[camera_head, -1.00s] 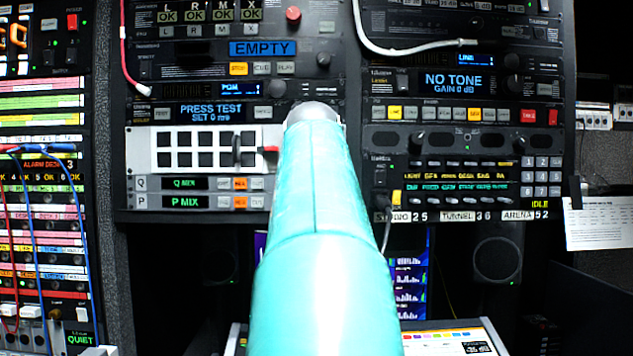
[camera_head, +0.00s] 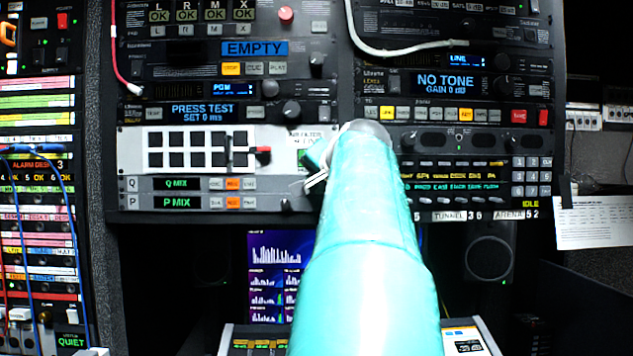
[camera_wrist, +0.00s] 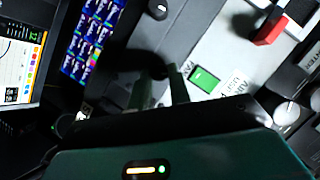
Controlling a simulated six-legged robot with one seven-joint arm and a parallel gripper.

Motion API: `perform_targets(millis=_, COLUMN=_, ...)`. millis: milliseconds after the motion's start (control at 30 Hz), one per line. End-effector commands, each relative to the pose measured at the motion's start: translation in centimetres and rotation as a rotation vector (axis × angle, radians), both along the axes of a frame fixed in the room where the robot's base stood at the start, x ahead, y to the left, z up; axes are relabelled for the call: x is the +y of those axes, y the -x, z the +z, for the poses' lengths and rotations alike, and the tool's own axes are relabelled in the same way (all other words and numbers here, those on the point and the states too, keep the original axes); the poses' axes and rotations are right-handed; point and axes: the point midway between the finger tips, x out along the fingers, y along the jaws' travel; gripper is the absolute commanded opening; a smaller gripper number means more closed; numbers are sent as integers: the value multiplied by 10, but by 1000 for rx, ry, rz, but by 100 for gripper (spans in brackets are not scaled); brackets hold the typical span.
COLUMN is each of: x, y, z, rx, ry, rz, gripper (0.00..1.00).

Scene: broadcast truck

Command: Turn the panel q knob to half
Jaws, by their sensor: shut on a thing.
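Panel Q is the thin grey strip marked Q (camera_head: 132,184) with a green "Q MIX" display (camera_head: 177,184) in the head view. Its right end is hidden by my arm. In the wrist view my gripper (camera_wrist: 160,82) has its two fingers close together at a dark knob (camera_wrist: 155,66) on the grey panel face. The gripper is shut on this knob, which appears to be the panel Q knob. The fingers cover much of it, and its pointer mark cannot be read. In the head view the gripper is mostly hidden behind my arm.
Just below is the P strip with a "P MIX" display (camera_head: 177,202) and a small black knob (camera_head: 285,205). Above is a white panel of black buttons with a red-tipped lever (camera_head: 263,151). A small green display (camera_wrist: 203,78) sits close beside my fingers.

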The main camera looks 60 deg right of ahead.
Motion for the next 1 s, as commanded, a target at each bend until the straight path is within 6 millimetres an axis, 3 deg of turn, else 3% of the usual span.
perform_targets(millis=500, x=-2, y=0, z=-6, rx=-385, ry=-199, rz=0, gripper=0)
perform_targets(millis=1000, x=-2, y=0, z=-6, rx=-514, ry=-265, rz=1, gripper=0)
